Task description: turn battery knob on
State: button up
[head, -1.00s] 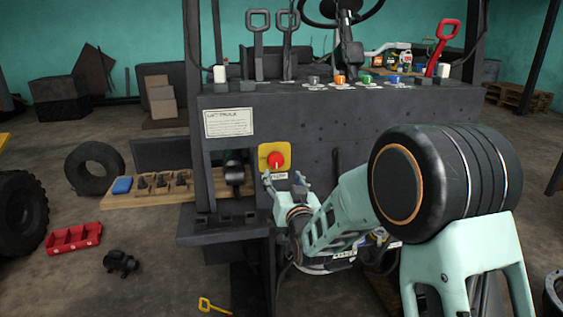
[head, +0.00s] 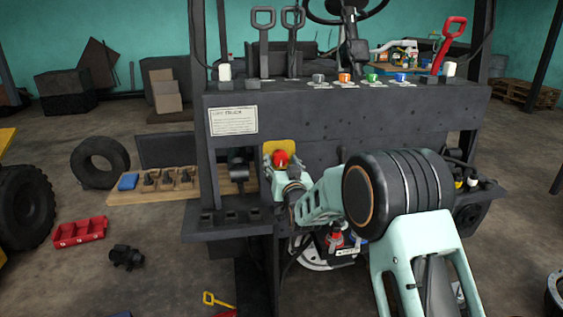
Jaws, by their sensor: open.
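The battery knob (head: 281,158) is red and round, on a yellow plate (head: 290,146) fixed to the dark front panel of the forklift. My gripper (head: 281,168) is directly in front of the plate, with its fingers at the knob and overlapping it in the view. It is open. I cannot tell whether the fingers touch the knob. My gripper and wrist hide the lower part of the plate and the label below it.
The dark forklift panel (head: 340,125) carries levers and small coloured knobs along its top. A dark ledge (head: 215,232) juts out below left. A wooden board (head: 120,197) with several dark parts lies left. A red tray (head: 80,231) sits on the floor.

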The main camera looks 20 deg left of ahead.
jog(key=c, duration=1.2)
jog(key=shift+o, duration=0.2)
jog(key=shift+f, duration=0.1)
jog(key=shift+m+b, duration=0.4)
jog(key=shift+b, duration=0.5)
jog(key=m+b, duration=0.1)
jog(key=b, duration=0.1)
jog(key=m+b, duration=0.1)
jog(key=shift+f+b, duration=0.25)
jog(key=shift+b, duration=0.15)
jog(key=m+b, duration=0.5)
jog(key=b, duration=0.3)
jog(key=m+b, duration=0.5)
jog(key=b, duration=0.1)
jog(key=shift+r+m, duration=0.15)
jog(key=shift+m, duration=0.25)
jog(key=m+b, duration=0.4)
jog(key=shift+r, duration=0.2)
jog(key=shift+r+m, duration=0.1)
jog(key=shift+m, duration=0.3)
